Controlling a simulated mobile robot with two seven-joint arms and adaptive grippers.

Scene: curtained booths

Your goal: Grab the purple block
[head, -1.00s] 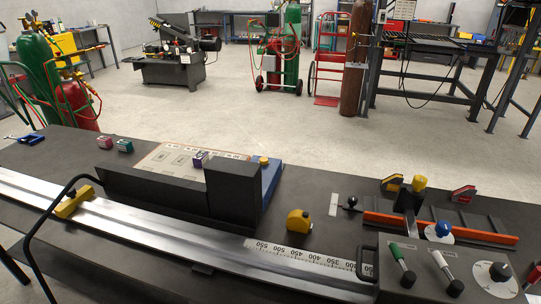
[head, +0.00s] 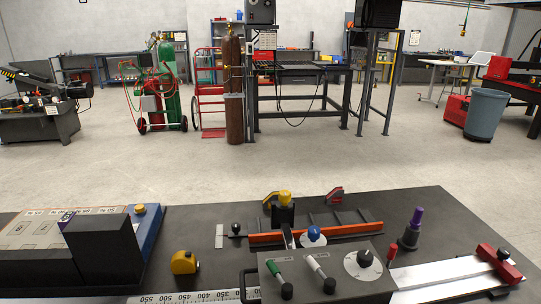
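A small purple block (head: 66,219) with pale markings sits on a flat printed board (head: 28,230) at the left of the workbench. A black upright box (head: 101,247) stands in front of it and hides its lower right part. Another purple thing, a tapered knob (head: 416,219) on a dark base, stands upright at the right of the bench. Neither of my grippers shows in the head view.
A yellow tape measure (head: 185,262) lies right of the black box. A control box with levers (head: 322,272), an orange rail (head: 315,233) and a red clamp (head: 497,256) fill the right part. Gas cylinders (head: 233,88) and a grey bin (head: 486,113) stand on the floor beyond.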

